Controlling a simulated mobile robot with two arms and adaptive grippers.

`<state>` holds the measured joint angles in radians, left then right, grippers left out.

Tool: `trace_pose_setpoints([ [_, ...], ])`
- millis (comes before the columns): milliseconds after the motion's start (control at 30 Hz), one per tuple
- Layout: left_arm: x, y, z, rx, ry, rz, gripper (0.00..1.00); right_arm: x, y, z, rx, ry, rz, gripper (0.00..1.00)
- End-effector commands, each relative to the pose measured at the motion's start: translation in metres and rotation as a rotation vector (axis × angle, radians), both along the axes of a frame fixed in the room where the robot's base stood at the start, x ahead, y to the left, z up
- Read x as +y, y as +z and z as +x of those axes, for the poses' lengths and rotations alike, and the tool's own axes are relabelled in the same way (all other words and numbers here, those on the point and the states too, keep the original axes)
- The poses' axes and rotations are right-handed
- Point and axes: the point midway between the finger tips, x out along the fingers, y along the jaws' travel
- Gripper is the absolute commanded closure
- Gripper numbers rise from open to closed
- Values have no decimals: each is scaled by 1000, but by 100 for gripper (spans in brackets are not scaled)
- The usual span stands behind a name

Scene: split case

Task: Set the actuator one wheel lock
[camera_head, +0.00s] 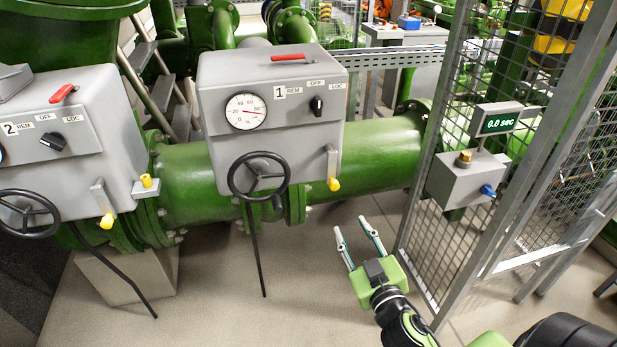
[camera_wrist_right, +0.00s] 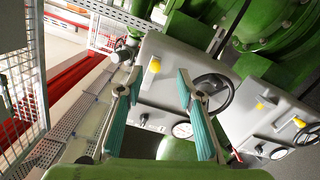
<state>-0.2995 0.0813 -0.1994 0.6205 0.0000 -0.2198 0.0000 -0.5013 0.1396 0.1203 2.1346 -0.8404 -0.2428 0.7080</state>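Actuator one (camera_head: 268,85) is a grey box marked 1 on a green pipe, with a red lever on top, a round gauge and a black selector knob. Its black handwheel (camera_head: 258,177) is on the front. A grey lever with a yellow knob (camera_head: 333,184), likely the wheel lock, hangs down at the right of the front. My right gripper (camera_head: 351,226) is open and empty, in front of and below that lever. In the right wrist view the yellow knob (camera_wrist_right: 154,66) appears between my open fingertips (camera_wrist_right: 158,74), apart from them. My left gripper is not in view.
Actuator two (camera_head: 85,125), with its own handwheel (camera_head: 27,213), stands at the left. The floor before actuator one is mostly clear.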

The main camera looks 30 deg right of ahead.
Motion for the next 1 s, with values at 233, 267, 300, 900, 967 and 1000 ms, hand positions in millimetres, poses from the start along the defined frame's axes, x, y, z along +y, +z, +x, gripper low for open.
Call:
trace_pose_setpoints([
  [233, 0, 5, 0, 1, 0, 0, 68, -3, 34, 6, -55, -3, -18, 66],
  [267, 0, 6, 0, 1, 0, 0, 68, -4, 34, 10, -55, -2, -18, 66],
  [300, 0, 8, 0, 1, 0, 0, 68, -6, 35, 15, -56, -3, -19, 66],
  [900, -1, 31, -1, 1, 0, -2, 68, -31, 32, 121, -53, -3, -18, 66],
  [967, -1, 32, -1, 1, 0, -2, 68, -32, 32, 126, -53, -3, -17, 66],
  [1000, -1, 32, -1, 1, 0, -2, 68, -33, 31, 128, -52, -3, -16, 66],
])
